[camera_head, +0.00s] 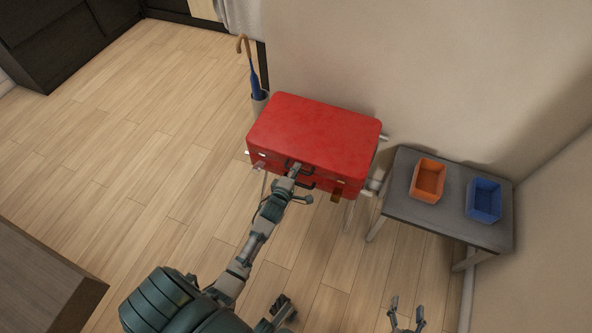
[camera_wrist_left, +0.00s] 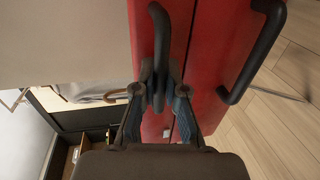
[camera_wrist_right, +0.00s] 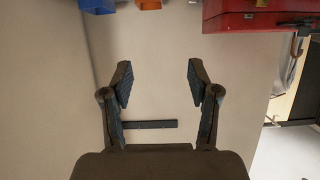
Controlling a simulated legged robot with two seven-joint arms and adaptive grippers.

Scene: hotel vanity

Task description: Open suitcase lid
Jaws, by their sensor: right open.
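The red suitcase (camera_head: 315,130) rests on a stand against the wall, and its lid looks closed. Two dark handles show on its front. My left gripper (camera_head: 294,172) is at the front, at the upper handle. In the left wrist view its fingers (camera_wrist_left: 159,92) close around this upper handle (camera_wrist_left: 158,40). The lower handle (camera_wrist_left: 262,55) is free beside it. My right gripper (camera_head: 406,312) is open and empty, low and away from the suitcase. In the right wrist view its fingers (camera_wrist_right: 158,78) are wide apart, with the suitcase (camera_wrist_right: 255,14) at the upper right.
A grey table (camera_head: 400,207) stands right of the suitcase, with an orange bin (camera_head: 428,180) and a blue bin (camera_head: 485,200). A blue umbrella (camera_head: 253,78) stands in a holder behind the suitcase's left side. The wall is close behind. The floor at left is clear.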

